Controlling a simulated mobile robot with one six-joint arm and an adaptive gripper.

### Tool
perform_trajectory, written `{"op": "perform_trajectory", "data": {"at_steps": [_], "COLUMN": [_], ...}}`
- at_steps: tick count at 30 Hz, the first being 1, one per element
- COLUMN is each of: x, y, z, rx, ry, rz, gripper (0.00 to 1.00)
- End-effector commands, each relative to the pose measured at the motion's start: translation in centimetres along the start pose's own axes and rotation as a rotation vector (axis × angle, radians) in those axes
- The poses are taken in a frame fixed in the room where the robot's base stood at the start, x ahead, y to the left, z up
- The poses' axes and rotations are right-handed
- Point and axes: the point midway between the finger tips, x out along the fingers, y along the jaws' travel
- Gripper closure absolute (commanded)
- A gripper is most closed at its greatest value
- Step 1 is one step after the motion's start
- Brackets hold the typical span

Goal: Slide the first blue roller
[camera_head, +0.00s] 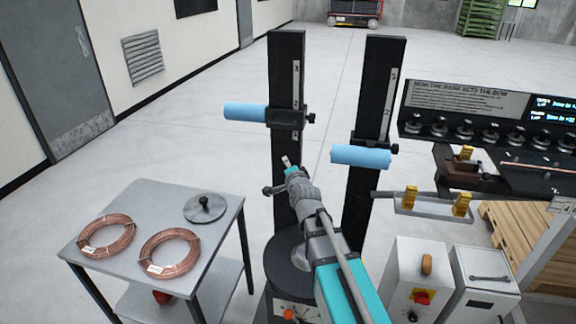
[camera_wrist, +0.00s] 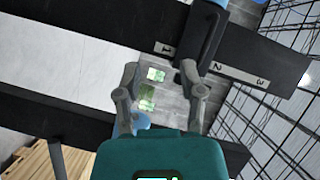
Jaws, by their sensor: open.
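Two blue rollers show in the head view: one (camera_head: 245,112) on the slider (camera_head: 287,118) of the left black post (camera_head: 288,70), the other (camera_head: 361,156), lower, on the right post (camera_head: 380,85). Each slider has a small dark knob on its right. My gripper (camera_head: 277,174) is open and empty, below the left slider and in front of the left post. In the wrist view my fingers (camera_wrist: 160,78) are apart, with the right fingertip close to a dark slider (camera_wrist: 204,40) on a post numbered 1 to 3. I cannot tell whether they touch. Blue bits show at the top and between my fingers.
At right are a dark bench (camera_head: 510,172), a tray with yellow blocks (camera_head: 430,208) and control boxes (camera_head: 418,280).

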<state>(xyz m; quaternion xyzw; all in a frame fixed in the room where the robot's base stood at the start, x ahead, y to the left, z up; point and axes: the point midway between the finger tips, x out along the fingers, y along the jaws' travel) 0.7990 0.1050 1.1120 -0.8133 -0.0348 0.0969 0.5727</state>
Motion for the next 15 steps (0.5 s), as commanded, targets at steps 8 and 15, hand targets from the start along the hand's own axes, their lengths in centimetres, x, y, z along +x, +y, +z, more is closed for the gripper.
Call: {"op": "perform_trajectory", "data": {"at_steps": [8,15], "x": [0.2,1.0], "y": [-0.4,-2.9], "z": [-0.1,-0.8], "rx": [0.020,0.146], "ry": [0.012,0.082], "rz": [-0.020,-0.147], "gripper": [0.49,0.49]}}
